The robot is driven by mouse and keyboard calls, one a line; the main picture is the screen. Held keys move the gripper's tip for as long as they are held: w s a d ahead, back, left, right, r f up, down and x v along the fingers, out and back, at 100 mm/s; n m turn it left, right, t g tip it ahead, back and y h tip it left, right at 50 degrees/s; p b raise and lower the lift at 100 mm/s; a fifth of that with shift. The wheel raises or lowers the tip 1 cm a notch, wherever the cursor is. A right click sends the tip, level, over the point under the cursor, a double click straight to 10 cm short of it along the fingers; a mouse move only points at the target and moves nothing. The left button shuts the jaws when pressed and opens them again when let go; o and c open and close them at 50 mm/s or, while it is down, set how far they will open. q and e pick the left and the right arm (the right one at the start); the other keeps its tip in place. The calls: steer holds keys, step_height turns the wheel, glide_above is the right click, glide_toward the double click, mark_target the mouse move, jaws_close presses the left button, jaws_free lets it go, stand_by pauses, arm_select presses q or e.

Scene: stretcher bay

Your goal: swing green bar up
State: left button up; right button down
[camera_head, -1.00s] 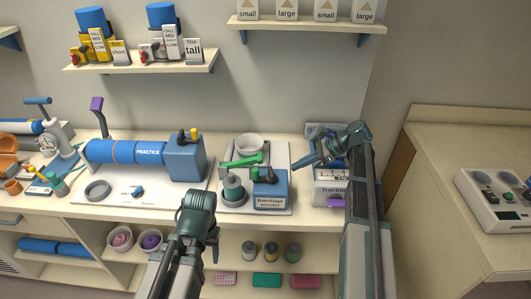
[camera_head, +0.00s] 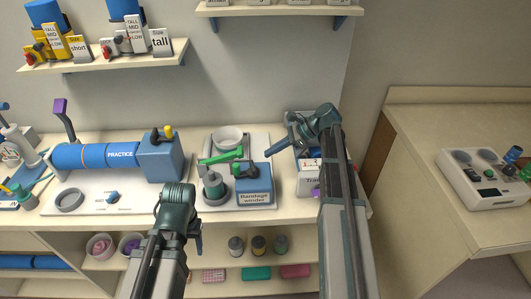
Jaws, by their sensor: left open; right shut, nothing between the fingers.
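The green bar (camera_head: 220,157) lies nearly level, slightly raised at its right end, on the tray of the bandage winder (camera_head: 255,184). The winder is a blue box with a white label and a small green knob on top. A grey-green roller (camera_head: 214,187) stands left of the box, and a white bowl sits behind the bar. My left gripper (camera_head: 198,242) is low, in front of the counter edge, mostly hidden behind its wrist; it is open and apart from the bar. My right gripper (camera_head: 272,152) is shut and empty, right of the bar and not touching it.
A blue practice roll device (camera_head: 122,154) with a purple lever stands to the left. A machine with a partly hidden label (camera_head: 309,182) stands under my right arm. Open shelves below hold jars (camera_head: 258,246) and boxes. A side counter (camera_head: 440,130) is at right.

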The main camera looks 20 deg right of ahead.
arm_select(q)
step_height(320, 180, down, 5)
steer(key=b, duration=0.4)
arm_select(e)
steer(key=x, duration=0.8)
steer(key=shift+d+f, duration=0.15)
steer(key=shift+w+a+r+p, duration=0.1)
steer(key=shift+a+r+p, duration=0.1)
steer(key=shift+r+p, duration=0.25)
steer(key=shift+a+r+p, duration=0.2)
steer(key=shift+r+p, duration=0.1)
steer(key=shift+r, duration=0.15)
arm_select(q)
steer(key=shift+r+p, duration=1.1)
steer(key=shift+r, duration=0.8)
arm_select(e)
steer(key=shift+w+a+r, duration=0.1)
steer(key=shift+a+r, duration=0.1)
steer(key=shift+r, duration=0.4)
steer(key=shift+a+r, duration=0.2)
steer(key=shift+r, duration=0.35)
